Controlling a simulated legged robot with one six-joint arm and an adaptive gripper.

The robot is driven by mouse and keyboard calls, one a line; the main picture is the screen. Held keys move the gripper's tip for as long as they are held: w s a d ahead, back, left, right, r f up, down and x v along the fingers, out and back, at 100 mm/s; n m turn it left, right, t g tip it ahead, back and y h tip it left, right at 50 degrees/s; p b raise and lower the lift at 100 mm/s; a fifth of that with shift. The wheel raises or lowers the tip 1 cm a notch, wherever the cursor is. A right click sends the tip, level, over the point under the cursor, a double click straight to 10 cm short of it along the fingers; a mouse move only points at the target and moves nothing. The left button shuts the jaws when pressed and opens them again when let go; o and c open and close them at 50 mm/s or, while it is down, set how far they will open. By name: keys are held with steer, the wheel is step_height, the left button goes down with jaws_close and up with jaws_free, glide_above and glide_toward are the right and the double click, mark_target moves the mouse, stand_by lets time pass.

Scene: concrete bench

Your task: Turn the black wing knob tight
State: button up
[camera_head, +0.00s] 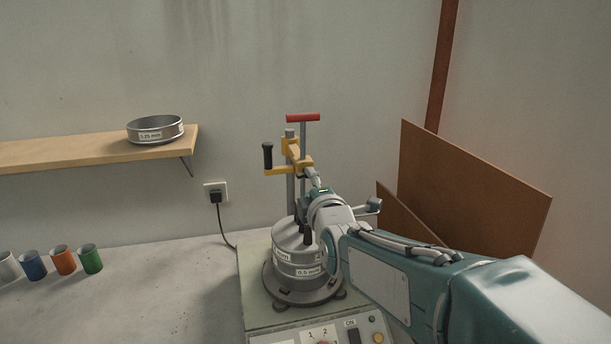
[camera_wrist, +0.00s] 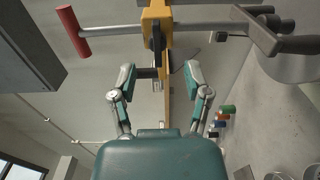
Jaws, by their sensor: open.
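I cannot tell whether either finger touches anything. In the head view the yellow clamp (camera_head: 291,153) sits on an upright post, and my gripper (camera_head: 313,177) is just below and right of it.
Stacked sieves (camera_head: 296,262) stand on the machine below. Brown boards (camera_head: 470,190) lean at right; a shelf (camera_head: 90,151) and several coloured cups (camera_head: 63,260) are at left.

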steer(key=x, duration=0.2)
steer(key=d+x, duration=0.1)
steer(key=x, duration=0.1)
steer(key=shift+w+a, duration=0.1)
steer(key=shift+w, duration=0.3)
steer(key=shift+a, duration=0.35)
